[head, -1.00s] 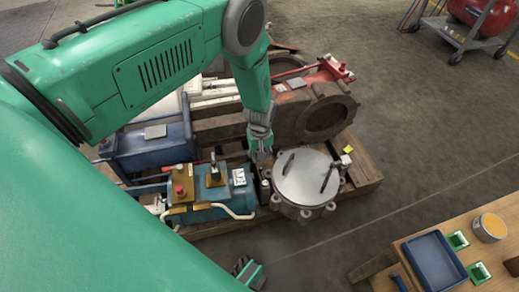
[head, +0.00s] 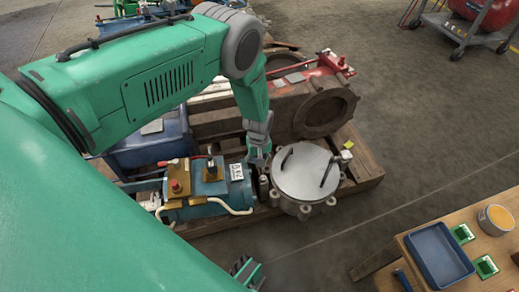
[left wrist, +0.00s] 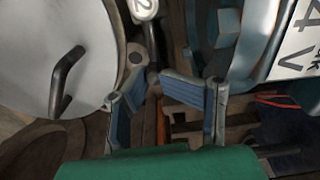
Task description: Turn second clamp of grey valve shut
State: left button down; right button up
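The grey valve (head: 303,170) has a round pale lid with two dark bar handles and stands upright on a pallet. Its lid also shows at the left of the left wrist view (left wrist: 55,50). A clamp tagged "2" (left wrist: 143,9) sits at the lid's edge, its dark stem running down towards my fingertips. My left gripper (head: 258,165) is beside the valve's left edge. In the left wrist view its blue-padded fingers (left wrist: 153,78) bend inward, tips close together around the stem's lower end; contact is unclear. My right gripper (head: 247,271) is at the bottom edge, partly cut off.
A blue motor (head: 208,188) with a yellow-brown terminal block stands close left of the valve. A brown flanged housing (head: 325,108) stands behind. A wooden table (head: 415,270) with a blue tray (head: 425,236) is at lower right. The floor between is clear.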

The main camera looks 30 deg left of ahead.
pick_arm(q)
jog(key=shift+s+d+f+m, duration=0.25)
jog(key=shift+s+f+m, duration=0.05)
jog(key=shift+s+f, duration=0.1)
jog(key=shift+d+r+m, duration=0.15)
jog(key=shift+m, duration=0.15)
jog(key=shift+w+m, duration=0.2)
jog(key=shift+m, duration=0.1)
jog(key=shift+w+a+r, duration=0.1)
jog(key=shift+w+a, duration=0.1)
jog(key=shift+a, duration=0.05)
dwell(0.8)
jog(key=c, duration=1.8)
grip_release()
jog(key=shift+d, duration=0.15)
